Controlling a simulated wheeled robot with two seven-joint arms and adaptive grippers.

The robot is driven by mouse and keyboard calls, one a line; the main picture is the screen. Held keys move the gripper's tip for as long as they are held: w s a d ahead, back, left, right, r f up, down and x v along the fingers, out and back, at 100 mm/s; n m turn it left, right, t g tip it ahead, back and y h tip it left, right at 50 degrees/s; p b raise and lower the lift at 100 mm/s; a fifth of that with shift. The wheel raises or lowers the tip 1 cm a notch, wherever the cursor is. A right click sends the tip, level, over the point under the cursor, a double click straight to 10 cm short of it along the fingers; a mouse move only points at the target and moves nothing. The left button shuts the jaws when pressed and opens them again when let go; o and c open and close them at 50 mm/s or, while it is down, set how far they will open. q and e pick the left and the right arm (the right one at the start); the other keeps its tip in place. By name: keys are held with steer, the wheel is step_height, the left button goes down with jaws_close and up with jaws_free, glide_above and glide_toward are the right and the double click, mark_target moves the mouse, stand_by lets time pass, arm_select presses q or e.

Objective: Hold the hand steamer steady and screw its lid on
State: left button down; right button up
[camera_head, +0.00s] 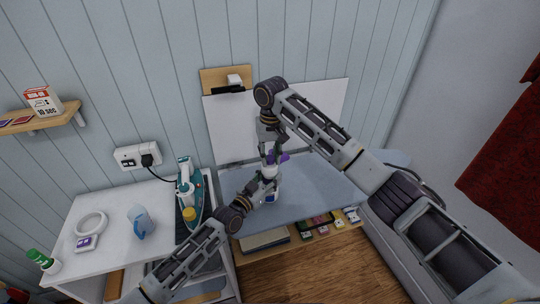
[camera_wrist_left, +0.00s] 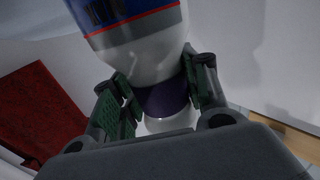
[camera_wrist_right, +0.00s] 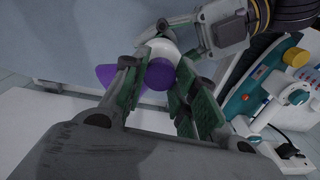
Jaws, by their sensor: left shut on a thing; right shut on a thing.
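The hand steamer (camera_head: 270,173) is white with a blue label and a purple top part, and stands roughly upright above the blue-grey surface. My left gripper (camera_head: 264,185) is shut on its body from the left and below. The left wrist view shows the fingers on either side of the narrow white neck, at a purple band (camera_wrist_left: 163,98), with the labelled body (camera_wrist_left: 130,25) above. My right gripper (camera_head: 270,147) comes from above and is shut on the purple lid (camera_wrist_right: 159,74), with a purple projection at one side. Fingers hide the joint between lid and body, so its seating is unclear.
A blue-grey worktop (camera_head: 315,190) lies around the steamer, with a white panel (camera_head: 223,130) behind. At left, a white top (camera_head: 105,235) holds a teal iron (camera_head: 190,195), a blue jug (camera_head: 140,220) and a white ring (camera_head: 91,223). Small boxes (camera_head: 318,222) lie along the front.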

steer(key=m, duration=2.7)
steer(key=shift+f, duration=0.1)
steer(key=o, duration=0.6)
steer(key=shift+o, duration=0.2)
steer(key=shift+r, duration=2.25)
